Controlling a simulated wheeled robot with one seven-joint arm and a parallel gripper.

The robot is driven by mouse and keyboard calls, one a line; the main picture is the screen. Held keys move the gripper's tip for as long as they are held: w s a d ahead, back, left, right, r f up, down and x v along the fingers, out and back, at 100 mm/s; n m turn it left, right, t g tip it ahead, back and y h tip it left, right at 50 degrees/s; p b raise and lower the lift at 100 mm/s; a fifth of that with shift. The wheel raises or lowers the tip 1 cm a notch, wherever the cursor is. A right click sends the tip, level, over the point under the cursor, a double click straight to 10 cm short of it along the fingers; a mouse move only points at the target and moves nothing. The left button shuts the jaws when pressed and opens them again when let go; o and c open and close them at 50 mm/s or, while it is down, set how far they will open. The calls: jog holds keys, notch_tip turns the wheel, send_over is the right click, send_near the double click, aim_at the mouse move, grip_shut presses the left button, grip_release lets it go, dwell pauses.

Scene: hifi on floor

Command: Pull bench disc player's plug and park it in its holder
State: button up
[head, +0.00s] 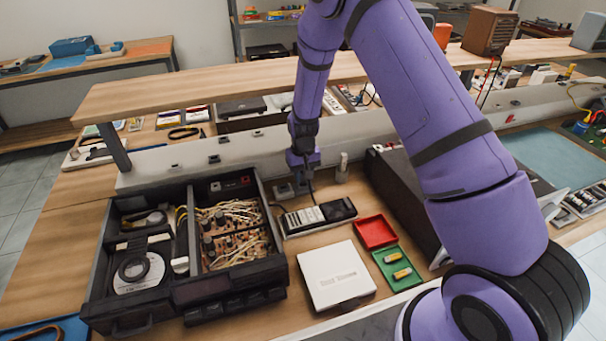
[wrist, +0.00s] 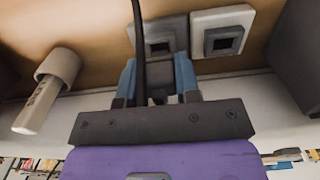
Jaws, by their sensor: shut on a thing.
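The bench disc player (head: 185,255) stands open on the bench at left in the head view, its disc and wired circuit boards showing. A pale cylindrical holder (wrist: 62,66), with a white labelled piece, is at left.
A second socket (wrist: 222,40) is beside the first. A dark case (head: 400,195) stands at right, and a wooden shelf (head: 220,88) hangs above.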

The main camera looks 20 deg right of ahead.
jog(key=shift+f, duration=0.95)
dwell(1.1)
dwell(0.3)
jog(key=o, duration=0.9)
jog(key=shift+o, duration=0.2)
notch_tip(320, 180, up, 16)
dwell(0.7)
jog(key=shift+f, duration=0.1)
